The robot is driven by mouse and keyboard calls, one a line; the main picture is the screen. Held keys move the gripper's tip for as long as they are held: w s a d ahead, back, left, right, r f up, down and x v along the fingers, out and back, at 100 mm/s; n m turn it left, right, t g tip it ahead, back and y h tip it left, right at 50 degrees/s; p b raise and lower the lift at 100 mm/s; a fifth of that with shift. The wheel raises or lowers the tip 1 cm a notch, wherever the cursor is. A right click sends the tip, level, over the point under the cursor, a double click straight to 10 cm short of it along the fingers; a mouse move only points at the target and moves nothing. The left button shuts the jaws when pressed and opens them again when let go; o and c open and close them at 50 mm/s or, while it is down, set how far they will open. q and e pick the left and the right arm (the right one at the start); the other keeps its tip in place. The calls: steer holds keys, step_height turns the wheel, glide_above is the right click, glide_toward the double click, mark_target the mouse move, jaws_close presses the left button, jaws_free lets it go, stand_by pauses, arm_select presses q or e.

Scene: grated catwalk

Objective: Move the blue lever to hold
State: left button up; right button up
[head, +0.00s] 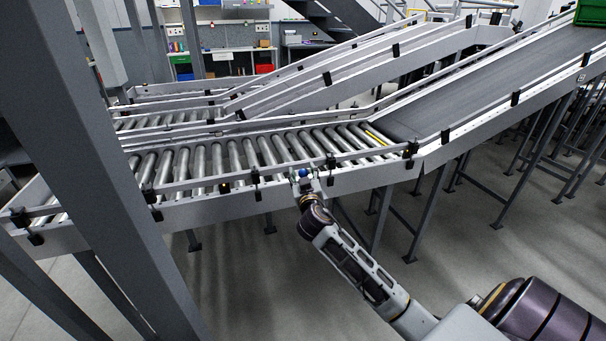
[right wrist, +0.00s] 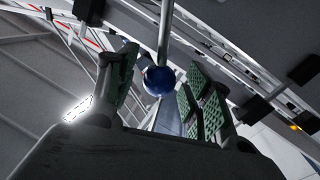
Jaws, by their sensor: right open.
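The blue lever (head: 303,173) shows in the head view as a small blue knob at the near side rail of the roller conveyor. In the right wrist view, its round blue knob (right wrist: 158,81) sits at the end of a grey rod (right wrist: 165,32). My right gripper (head: 309,183) is at the knob in the head view. In the right wrist view, the gripper (right wrist: 163,88) is open, with one green-padded finger on each side of the knob. I cannot tell whether a pad touches it. No hold marking is readable. My left gripper is out of view.
The roller conveyor (head: 232,155) runs across the middle and meets a dark belt (head: 470,92) rising to the right. A grey steel post (head: 95,160) stands at the left. Black clamps (head: 149,193) line the near rail. A green crate (head: 590,12) is at the upper right.

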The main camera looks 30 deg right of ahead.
steer(key=shift+w+d, duration=0.15)
steer(key=shift+w, duration=0.2)
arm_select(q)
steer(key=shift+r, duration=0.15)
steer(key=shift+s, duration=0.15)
arm_select(e)
steer(key=c, duration=1.1)
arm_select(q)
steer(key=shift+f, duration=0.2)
arm_select(e)
steer(key=shift+o, duration=0.2)
